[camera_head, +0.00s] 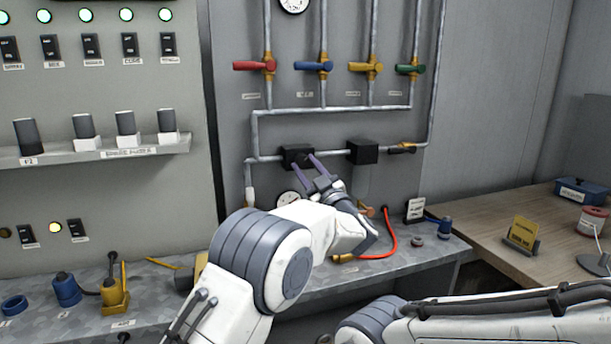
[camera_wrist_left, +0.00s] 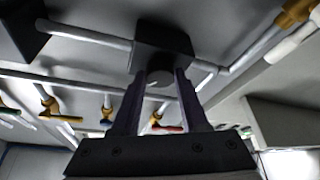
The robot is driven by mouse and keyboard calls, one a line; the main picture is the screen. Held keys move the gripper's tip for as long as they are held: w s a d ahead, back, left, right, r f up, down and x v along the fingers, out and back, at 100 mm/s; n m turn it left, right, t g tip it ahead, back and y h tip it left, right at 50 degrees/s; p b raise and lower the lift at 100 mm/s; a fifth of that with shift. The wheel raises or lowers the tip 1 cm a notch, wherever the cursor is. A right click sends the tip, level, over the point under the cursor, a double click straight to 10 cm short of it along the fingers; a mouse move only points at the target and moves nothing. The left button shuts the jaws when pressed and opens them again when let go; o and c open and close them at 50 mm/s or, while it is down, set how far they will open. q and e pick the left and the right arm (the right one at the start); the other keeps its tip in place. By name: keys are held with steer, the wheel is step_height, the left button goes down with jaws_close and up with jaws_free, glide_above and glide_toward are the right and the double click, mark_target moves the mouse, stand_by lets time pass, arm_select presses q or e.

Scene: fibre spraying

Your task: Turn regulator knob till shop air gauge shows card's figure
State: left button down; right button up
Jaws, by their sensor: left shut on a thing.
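The regulator is a black box (camera_head: 298,155) on the grey wall pipe, left of a second black box (camera_head: 362,152). It also shows in the left wrist view (camera_wrist_left: 165,42), with its round dark knob (camera_wrist_left: 160,74) facing my camera. My left gripper (camera_head: 308,168) reaches up to it and is shut on the knob, one purple finger on each side (camera_wrist_left: 160,86). A white round gauge (camera_head: 289,198) below the regulator is partly hidden by my arm; its reading cannot be made out. A small card (camera_head: 415,209) stands on the bench, its figure too small to read. My right gripper is out of view.
Red (camera_head: 254,65), blue (camera_head: 313,66), yellow (camera_head: 365,67) and green (camera_head: 410,70) valve handles sit above. A red hose (camera_head: 390,240) lies on the bench. A yellow sign (camera_head: 522,232) stands on the wooden table (camera_head: 478,220). Another gauge (camera_head: 293,4) is at the top edge.

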arm_select(q)
steer(key=shift+n, duration=0.7)
steer(key=shift+c, duration=2.1)
jaws_free()
steer(key=b+v, duration=0.2)
steer(key=v, duration=0.8)
steer(key=shift+s+d, duration=0.15)
steer(key=shift+d, duration=0.15)
steer(key=shift+a+f+g, duration=0.1)
steer(key=shift+a+g, duration=0.05)
steer(key=shift+g, duration=0.15)
